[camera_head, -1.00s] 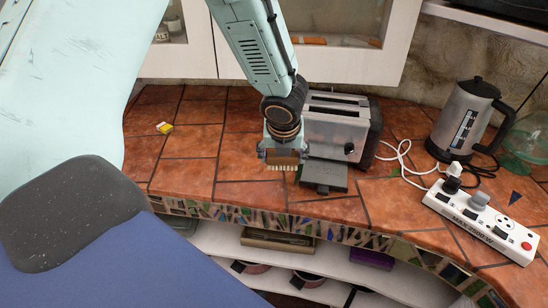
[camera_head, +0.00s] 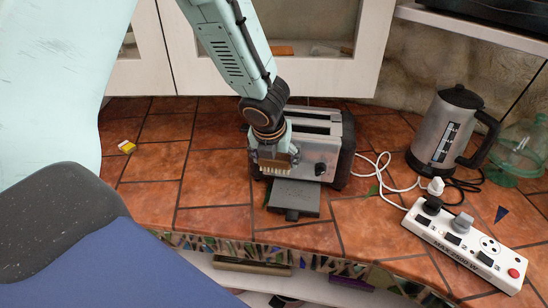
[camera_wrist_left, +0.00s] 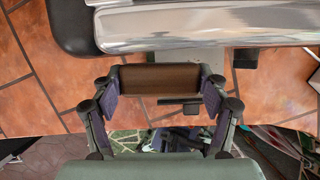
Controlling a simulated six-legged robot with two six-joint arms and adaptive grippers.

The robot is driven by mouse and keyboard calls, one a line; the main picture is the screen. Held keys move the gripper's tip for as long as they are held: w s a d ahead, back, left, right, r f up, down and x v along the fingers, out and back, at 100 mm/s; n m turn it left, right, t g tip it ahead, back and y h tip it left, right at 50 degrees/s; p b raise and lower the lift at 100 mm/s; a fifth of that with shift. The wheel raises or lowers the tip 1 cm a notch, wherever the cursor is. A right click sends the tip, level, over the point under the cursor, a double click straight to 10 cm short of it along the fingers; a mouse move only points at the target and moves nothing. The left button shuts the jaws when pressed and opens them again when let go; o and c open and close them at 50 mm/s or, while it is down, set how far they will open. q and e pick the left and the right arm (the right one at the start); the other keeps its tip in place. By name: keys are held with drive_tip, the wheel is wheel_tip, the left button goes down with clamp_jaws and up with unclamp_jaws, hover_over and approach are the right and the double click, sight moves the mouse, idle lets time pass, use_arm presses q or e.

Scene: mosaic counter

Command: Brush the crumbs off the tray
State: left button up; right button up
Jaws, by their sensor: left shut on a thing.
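The grey crumb tray (camera_head: 295,200) sticks out from the front of the silver toaster (camera_head: 318,133). Crumbs on it are too small to make out. My left gripper (camera_head: 273,158) is shut on a brush (camera_head: 275,170) with pale bristles pointing down. The brush is in front of the toaster, at the tray's back left; I cannot tell if the bristles touch it. In the left wrist view the brush's brown block (camera_wrist_left: 158,80) sits between both fingers, with the toaster (camera_wrist_left: 200,25) beyond and the tray mostly hidden. My right gripper is out of view.
A white power strip (camera_head: 465,245), a kettle (camera_head: 450,130) and a green glass vessel (camera_head: 520,148) stand to the right. A white cord (camera_head: 375,170) lies beside the toaster. A small yellow-and-white item (camera_head: 127,146) lies left. The tiled counter (camera_head: 215,190) left of the tray is clear.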

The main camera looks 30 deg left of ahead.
sight(274, 172)
use_arm(q)
drive_tip(key=shift+w+d+r, duration=0.1)
drive_tip(key=shift+w+d, duration=0.15)
drive_tip(key=shift+w, duration=0.1)
drive_tip(key=shift+s+a+f+b, duration=0.3)
drive_tip(key=shift+a+f+b, duration=0.1)
drive_tip(key=shift+f+b, duration=0.4)
drive_tip(key=f+b, duration=0.3)
drive_tip(key=shift+w+d+f, duration=0.15)
drive_tip(key=shift+d+f, duration=0.05)
drive_tip(key=shift+d, duration=0.15)
drive_tip(key=shift+a+f+b, duration=0.1)
drive_tip(key=shift+f+b, duration=0.2)
drive_tip(key=shift+b, duration=0.1)
drive_tip(key=shift+a+f, duration=0.2)
drive_tip(key=shift+f, duration=0.05)
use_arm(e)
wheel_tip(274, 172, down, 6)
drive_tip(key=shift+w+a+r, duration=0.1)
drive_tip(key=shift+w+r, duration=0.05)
use_arm(q)
drive_tip(key=shift+d, duration=0.25)
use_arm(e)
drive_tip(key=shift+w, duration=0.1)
use_arm(q)
drive_tip(key=shift+a+b, duration=0.2)
drive_tip(key=shift+b, duration=0.1)
